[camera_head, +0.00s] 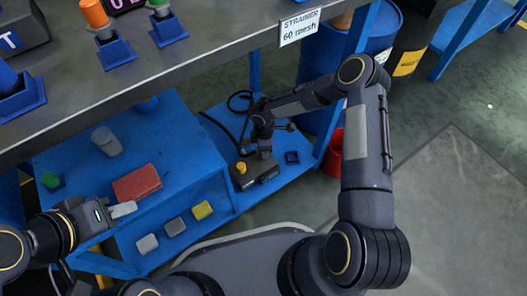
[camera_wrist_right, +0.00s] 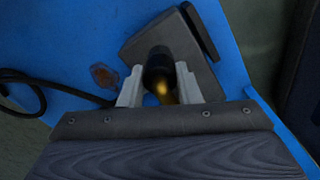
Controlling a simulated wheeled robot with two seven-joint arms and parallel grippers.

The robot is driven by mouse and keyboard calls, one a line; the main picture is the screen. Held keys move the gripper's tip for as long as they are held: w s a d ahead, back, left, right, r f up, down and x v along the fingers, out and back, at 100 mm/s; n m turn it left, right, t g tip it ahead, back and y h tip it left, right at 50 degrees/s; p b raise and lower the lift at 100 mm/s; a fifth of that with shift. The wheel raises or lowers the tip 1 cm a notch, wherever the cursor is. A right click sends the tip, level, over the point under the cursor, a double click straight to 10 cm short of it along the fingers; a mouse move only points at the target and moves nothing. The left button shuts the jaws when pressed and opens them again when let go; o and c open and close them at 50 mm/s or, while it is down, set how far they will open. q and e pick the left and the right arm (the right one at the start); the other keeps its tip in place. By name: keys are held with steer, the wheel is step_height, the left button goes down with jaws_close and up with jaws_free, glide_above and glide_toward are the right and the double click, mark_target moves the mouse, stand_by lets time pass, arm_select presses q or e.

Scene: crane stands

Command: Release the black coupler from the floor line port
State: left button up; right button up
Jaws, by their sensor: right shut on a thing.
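My right gripper (camera_head: 264,152) reaches down to the low blue shelf. In the right wrist view its two pale fingers (camera_wrist_right: 158,82) are shut on the black coupler (camera_wrist_right: 157,65), one finger on each side. A brass-coloured part (camera_wrist_right: 164,93) shows at the coupler's near end. Beyond it is the dark block of the floor line port (camera_wrist_right: 178,48); this block also shows in the head view (camera_head: 263,174). I cannot tell whether the coupler is still seated, as its far end is hidden. My left gripper (camera_head: 124,209) is by the blue cart, and its finger gap is not clear.
A small blue socket (camera_head: 292,157) sits to the right, and a red bucket (camera_head: 334,150) stands on the floor. The grey bench (camera_head: 200,50) overhangs above.

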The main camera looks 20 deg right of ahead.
steer(key=shift+r, duration=0.2)
steer(key=shift+r+p, duration=1.55)
steer(key=shift+r, duration=0.75)
